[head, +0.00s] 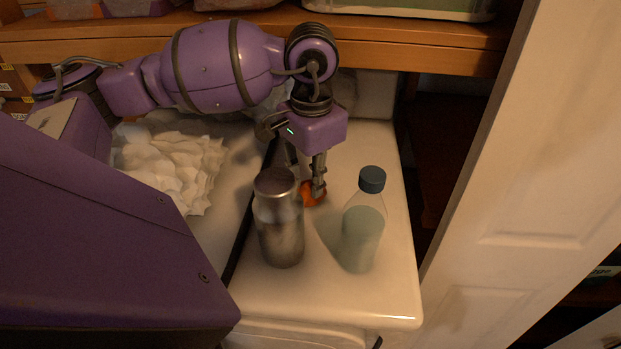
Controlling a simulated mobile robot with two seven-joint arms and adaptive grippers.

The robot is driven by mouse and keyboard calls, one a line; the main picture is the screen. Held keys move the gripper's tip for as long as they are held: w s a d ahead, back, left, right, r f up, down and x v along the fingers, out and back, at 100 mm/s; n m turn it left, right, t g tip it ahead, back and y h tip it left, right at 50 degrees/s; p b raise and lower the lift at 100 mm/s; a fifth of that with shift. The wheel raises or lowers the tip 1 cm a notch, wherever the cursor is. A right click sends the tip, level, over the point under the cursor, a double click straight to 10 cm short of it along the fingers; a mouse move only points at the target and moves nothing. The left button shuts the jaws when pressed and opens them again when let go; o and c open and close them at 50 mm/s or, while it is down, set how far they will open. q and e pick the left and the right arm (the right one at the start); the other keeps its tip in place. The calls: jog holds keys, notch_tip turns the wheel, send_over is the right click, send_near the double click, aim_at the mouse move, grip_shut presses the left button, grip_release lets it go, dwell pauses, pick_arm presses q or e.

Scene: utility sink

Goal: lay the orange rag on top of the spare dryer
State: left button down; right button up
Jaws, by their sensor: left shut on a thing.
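The orange rag (309,196) shows as a small orange patch behind the metal bottle, low over a white appliance top. My left gripper (312,188) points down and is shut on the rag. Part of the rag is hidden by the fingers and the bottle. I cannot tell whether the rag touches the surface. Two white appliance tops stand side by side with a dark gap between them: the right one (394,297) is under the gripper, the left one (222,224) is beside it. No label shows which is the spare dryer. My right gripper is not in view.
A grey metal bottle (281,232) stands just in front of my left gripper. A clear bottle with a blue cap (362,225) stands to its right. Crumpled white cloth or paper (173,165) lies on the left top. A wooden shelf (420,45) runs above the back.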

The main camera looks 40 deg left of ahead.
pick_arm(q)
jog(key=shift+f, duration=0.4)
jog(key=c, duration=1.6)
grip_release()
jog(key=shift+r, duration=0.1)
notch_tip(320, 180, up, 12)
jog(key=shift+r+b, duration=0.2)
jog(key=shift+b, duration=0.3)
